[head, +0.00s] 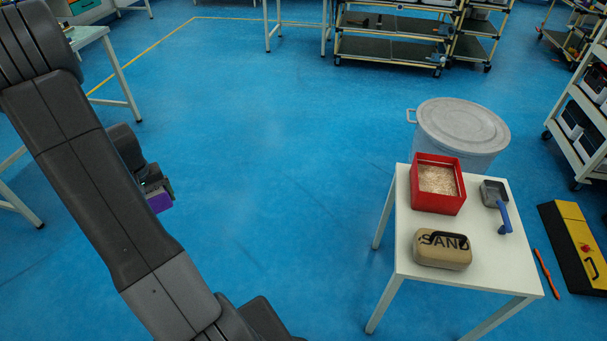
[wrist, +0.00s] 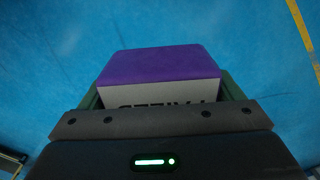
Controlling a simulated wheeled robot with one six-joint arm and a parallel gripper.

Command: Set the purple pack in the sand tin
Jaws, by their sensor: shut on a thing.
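My gripper (head: 152,188) is at the left in the head view, high over the blue floor and away from the white table. It is shut on the purple pack (head: 160,202). In the wrist view the pack (wrist: 158,66) shows a purple face and a pale side with dark lettering, partly hidden by the gripper. A red, open-topped square tin (head: 438,205) with pale, grainy, sand-like fill stands on the table at the right.
The white table (head: 490,262) also holds a grey scoop (head: 493,192) with a blue handle. A grey lidded drum (head: 462,125) stands behind it. A yellow and black case (head: 575,240) and an orange tool (head: 546,273) lie on the floor to the right. The middle floor is clear.

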